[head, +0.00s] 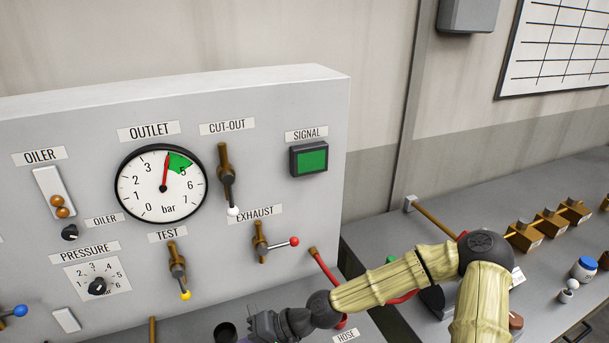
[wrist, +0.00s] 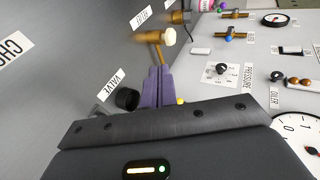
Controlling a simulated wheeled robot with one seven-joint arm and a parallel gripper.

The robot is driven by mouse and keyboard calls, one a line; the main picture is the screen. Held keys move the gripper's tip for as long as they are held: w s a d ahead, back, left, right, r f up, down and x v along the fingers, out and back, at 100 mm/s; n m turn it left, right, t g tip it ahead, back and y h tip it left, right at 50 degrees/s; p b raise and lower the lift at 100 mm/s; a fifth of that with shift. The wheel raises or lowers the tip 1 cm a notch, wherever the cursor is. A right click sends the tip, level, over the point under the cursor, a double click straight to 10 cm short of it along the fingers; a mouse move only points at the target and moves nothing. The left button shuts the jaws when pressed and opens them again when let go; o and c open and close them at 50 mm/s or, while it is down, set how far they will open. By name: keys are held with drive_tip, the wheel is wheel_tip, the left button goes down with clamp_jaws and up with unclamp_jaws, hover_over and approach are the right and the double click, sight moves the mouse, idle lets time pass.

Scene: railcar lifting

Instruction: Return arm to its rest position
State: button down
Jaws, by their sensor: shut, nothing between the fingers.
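My arm (head: 375,287) in pale yellow covers reaches in from the lower right of the head view. My gripper sits low in front of the grey panel (head: 290,110), its fingertips not clear in the head view. In the wrist view my gripper (wrist: 158,75) shows two purple-grey fingers together, with nothing between them. They are close to a brass stem with a cream knob (wrist: 168,37) and a black knob (wrist: 127,99) by the VALVE label. I cannot tell whether they touch the stem.
The outlet gauge (head: 161,184) needle points near the green band's start. The signal lamp (head: 309,159) is green. The exhaust lever (head: 276,244) sticks out right; the cut-out lever (head: 227,177) hangs down. A red hose (head: 325,268) runs by my arm. Brass blocks (head: 548,224) stand on the right bench.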

drive_tip(key=d+f+h, duration=0.1)
drive_tip(key=d+h, duration=0.1)
drive_tip(key=d, duration=0.2)
drive_tip(key=s+d+f+h, duration=0.1)
drive_tip(key=d+f+h, duration=0.1)
drive_tip(key=d, duration=0.3)
drive_tip(key=s+d+f+h, duration=0.1)
drive_tip(key=d+f+h, duration=0.1)
drive_tip(key=d+h, duration=0.2)
drive_tip(key=shift+s+d+n+t, duration=0.25)
drive_tip(key=shift+d+n+t, duration=0.05)
drive_tip(key=shift+d, duration=0.35)
drive_tip(key=s+d+r+m+t+h, duration=0.1)
drive_tip(key=d+r+m+t+h, duration=0.25)
drive_tip(key=d+r, duration=1)
drive_tip(key=s+b+x, duration=0.2)
drive_tip(key=b+x, duration=0.8)
drive_tip(key=shift+d+f, duration=0.3)
drive_tip(key=shift+d, duration=0.2)
